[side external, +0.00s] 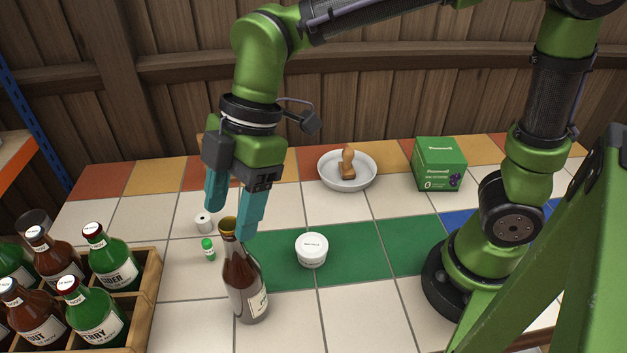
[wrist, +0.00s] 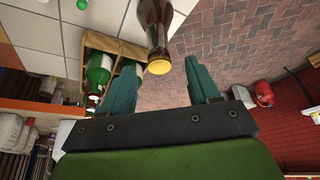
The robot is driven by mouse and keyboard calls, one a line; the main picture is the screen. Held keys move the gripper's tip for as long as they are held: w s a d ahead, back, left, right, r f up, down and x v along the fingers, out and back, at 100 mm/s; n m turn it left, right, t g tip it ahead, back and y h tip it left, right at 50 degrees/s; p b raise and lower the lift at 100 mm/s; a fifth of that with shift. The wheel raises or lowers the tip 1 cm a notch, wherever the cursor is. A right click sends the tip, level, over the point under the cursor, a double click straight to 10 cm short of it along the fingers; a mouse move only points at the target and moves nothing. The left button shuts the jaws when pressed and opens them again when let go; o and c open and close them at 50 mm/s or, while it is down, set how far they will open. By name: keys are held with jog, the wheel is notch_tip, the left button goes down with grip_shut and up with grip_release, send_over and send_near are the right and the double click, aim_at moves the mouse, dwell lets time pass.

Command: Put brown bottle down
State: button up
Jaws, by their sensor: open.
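A wooden crate (side external: 150,285) of green and brown bottles stands at left. A small green-capped bottle (side external: 208,250) and white canister (side external: 203,222) are close behind the bottle. A white tub (side external: 312,250) is to the right. A bowl (side external: 335,182) and green box (side external: 438,164) stand farther back.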

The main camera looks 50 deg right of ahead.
jog(key=v, duration=0.7)
jog(key=s+d+f+m+t+h, duration=0.1)
jog(key=d+m+t, duration=0.1)
jog(key=d+m, duration=0.5)
jog(key=s+d+f+m+t, duration=0.2)
jog(key=d+m, duration=0.4)
jog(key=m, duration=0.1)
jog(key=s+d+f+m+t+h, duration=0.1)
jog(key=s+d+m+t, duration=0.1)
jog(key=d+m, duration=0.5)
jog(key=shift+d+f+t+h, duration=0.3)
jog(key=shift+f+t, duration=0.1)
